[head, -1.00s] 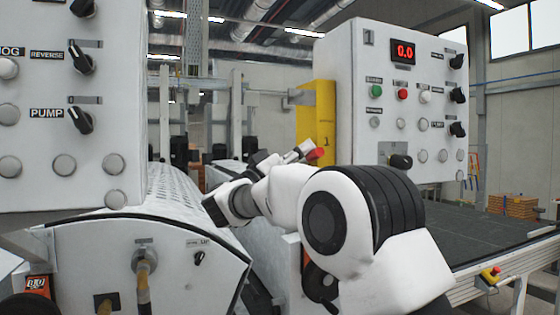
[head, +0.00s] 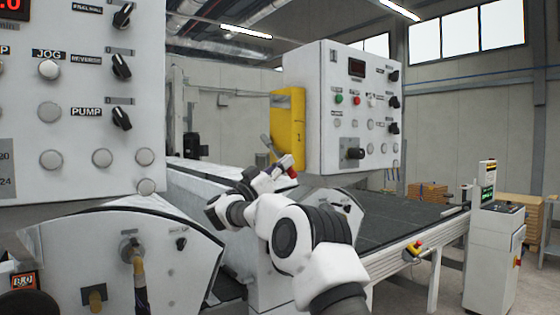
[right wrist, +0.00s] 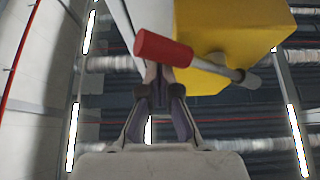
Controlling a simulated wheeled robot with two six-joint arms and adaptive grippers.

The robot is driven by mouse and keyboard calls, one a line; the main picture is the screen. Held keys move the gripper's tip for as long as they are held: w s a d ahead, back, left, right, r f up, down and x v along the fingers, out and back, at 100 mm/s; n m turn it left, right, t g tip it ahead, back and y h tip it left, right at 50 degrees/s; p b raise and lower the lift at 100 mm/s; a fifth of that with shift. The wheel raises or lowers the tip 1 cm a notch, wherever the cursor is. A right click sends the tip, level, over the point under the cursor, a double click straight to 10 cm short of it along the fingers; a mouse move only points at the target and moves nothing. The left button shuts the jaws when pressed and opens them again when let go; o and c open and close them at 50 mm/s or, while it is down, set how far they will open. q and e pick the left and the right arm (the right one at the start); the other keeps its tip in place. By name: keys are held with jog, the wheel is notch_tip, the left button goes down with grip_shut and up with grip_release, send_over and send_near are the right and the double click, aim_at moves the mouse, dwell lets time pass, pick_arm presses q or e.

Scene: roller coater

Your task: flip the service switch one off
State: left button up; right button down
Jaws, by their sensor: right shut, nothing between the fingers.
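The service switch marked 1 is a yellow box (head: 289,125) with a lever, left of the far control cabinet. The lever's red grip (head: 292,173) shows low at the box, beside my right gripper (head: 281,163). In the right wrist view the red grip (right wrist: 165,48) and its grey shaft (right wrist: 222,67) lie across, just beyond the tips of my right gripper (right wrist: 158,78). The shaft runs right under the yellow box (right wrist: 235,30). My right gripper is shut with nothing held; whether its tips touch the grip is unclear. My left gripper is not in view.
The near control cabinet (head: 75,185) stands at left. The far cabinet (head: 350,140) has a dark display (head: 357,68). A conveyor (head: 395,225) with a red emergency button (head: 413,249) runs below it. A white pedestal (head: 492,250) stands at right.

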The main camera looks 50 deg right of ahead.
jog(key=shift+w+a+f, duration=0.1)
jog(key=shift+a+f, duration=0.1)
jog(key=shift+f, duration=0.1)
jog(key=shift+f, duration=0.2)
dwell(0.4)
